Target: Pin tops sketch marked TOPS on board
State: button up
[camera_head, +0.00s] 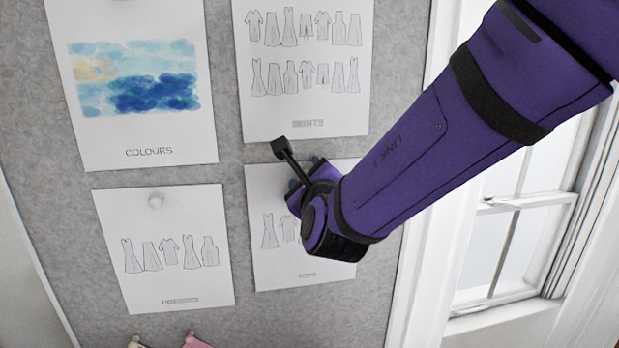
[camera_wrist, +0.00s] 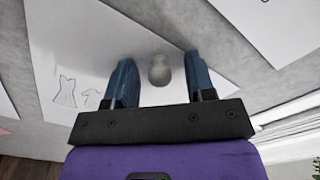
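A sheet of garment sketches (camera_head: 268,270) is on the grey board at the lower right in the head view, partly hidden by my arm. Its small caption is too blurred to read, so I cannot confirm TOPS. In the wrist view the same sheet (camera_wrist: 85,50) lies close ahead, with a dress drawing at its left. The fingers are open, with a gap on each side of the pin. In the head view my gripper (camera_head: 298,184) is at the sheet, its fingers mostly hidden.
Pink items (camera_head: 196,341) show at the bottom edge. A window (camera_head: 505,235) stands right of the board.

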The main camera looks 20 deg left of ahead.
jog(key=v, duration=1)
jog(key=w+d+r+m+g+h, duration=0.2)
jog(key=d+m+h, duration=0.5)
jog(key=d+m, duration=0.7)
jog(key=w+d+r+m+g+h, duration=0.15)
jog(key=d+m+h, duration=0.7)
jog(key=d, duration=0.95)
jog(key=s+d+f+m+g+y, duration=0.1)
jog(key=s+d+f+m+g, duration=0.1)
jog(key=s+d+m+g, duration=0.95)
jog(key=shift+s+a+r+m+t+y, duration=0.1)
jog(key=shift+s+a+m+t+y, duration=0.2)
jog(key=shift+s+m+t+y, duration=1.55)
jog(key=shift+w+a+m+g+y, duration=0.15)
jog(key=shift+a+m+g+y, duration=0.2)
jog(key=shift+m, duration=3.25)
jog(key=shift+s+a+r+m+t+y, duration=0.15)
jog(key=shift+s+m+t+y, duration=0.65)
jog(key=shift+m, duration=1.95)
jog(key=shift+f, duration=0.1)
